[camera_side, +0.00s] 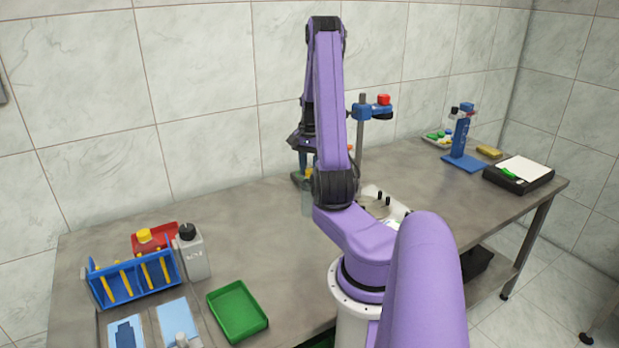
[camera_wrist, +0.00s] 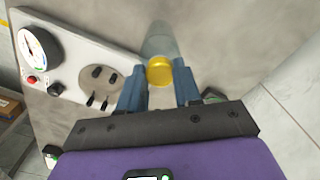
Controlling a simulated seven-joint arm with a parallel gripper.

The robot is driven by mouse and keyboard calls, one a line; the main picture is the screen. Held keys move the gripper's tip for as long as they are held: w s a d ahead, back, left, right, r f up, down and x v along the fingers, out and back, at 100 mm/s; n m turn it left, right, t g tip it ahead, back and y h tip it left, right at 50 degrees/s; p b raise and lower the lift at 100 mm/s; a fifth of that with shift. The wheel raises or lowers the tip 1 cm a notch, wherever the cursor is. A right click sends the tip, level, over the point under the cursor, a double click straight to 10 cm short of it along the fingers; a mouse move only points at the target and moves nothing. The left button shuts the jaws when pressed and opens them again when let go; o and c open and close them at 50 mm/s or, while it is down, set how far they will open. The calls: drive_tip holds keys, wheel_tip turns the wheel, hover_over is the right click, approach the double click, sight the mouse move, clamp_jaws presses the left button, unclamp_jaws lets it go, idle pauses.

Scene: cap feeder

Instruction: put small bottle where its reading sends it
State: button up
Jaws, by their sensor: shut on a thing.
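My gripper (camera_wrist: 160,92) has its blue fingers on either side of the small bottle (camera_wrist: 162,42), at its yellow cap (camera_wrist: 159,71). The bottle is clear grey, and its body extends beyond the fingers in the wrist view. In the side view the bottle (camera_side: 307,200) hangs upright below my gripper, behind my arm; the fingers are mostly hidden there. A white device (camera_wrist: 73,45) stands left of the bottle in the wrist view. It has a round gauge (camera_wrist: 37,45), a red button (camera_wrist: 32,79) and a grey disc (camera_wrist: 97,80) with dark pegs. The gauge reading is too small to tell.
A green tray (camera_side: 238,312), red tray (camera_side: 142,246), blue rack (camera_side: 137,287) and black-capped bottle (camera_side: 193,256) stand at the front left. A stand with a blue clamp (camera_side: 370,110) rises behind my arm. A black scale (camera_side: 519,176) sits far right. Bare table lies left of the held bottle.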

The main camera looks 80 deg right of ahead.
sight(310, 193)
drive_tip(key=shift+d+f, duration=0.15)
drive_tip(key=shift+f, duration=0.1)
drive_tip(key=shift+w+d+f, duration=0.1)
drive_tip(key=shift+f, duration=1.65)
drive_tip(key=o, duration=1)
